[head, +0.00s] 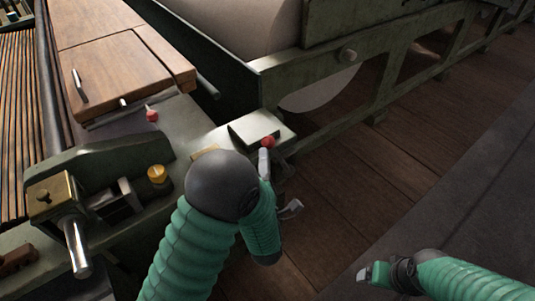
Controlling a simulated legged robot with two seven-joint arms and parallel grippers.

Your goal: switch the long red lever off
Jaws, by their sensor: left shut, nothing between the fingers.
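A red knob (268,142) shows at the front corner of the green machine frame, by a pale flat block. Its shaft is mostly hidden behind my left gripper and arm. A second red knob (152,116) on a short metal stem stands farther left, below the wooden lid. I cannot tell surely which is the long lever. My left gripper (265,158) is shut and empty, close below the nearer red knob. I cannot tell whether it touches it. My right gripper (366,273) is low at the right, far from both knobs; its fingers are too small to read.
A yellow knob (157,174) and a brass block (53,197) with a metal rod stand at the left. A large pale roller (240,25) sits in the frame behind. Wooden floor (355,190) lies open to the right of the machine.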

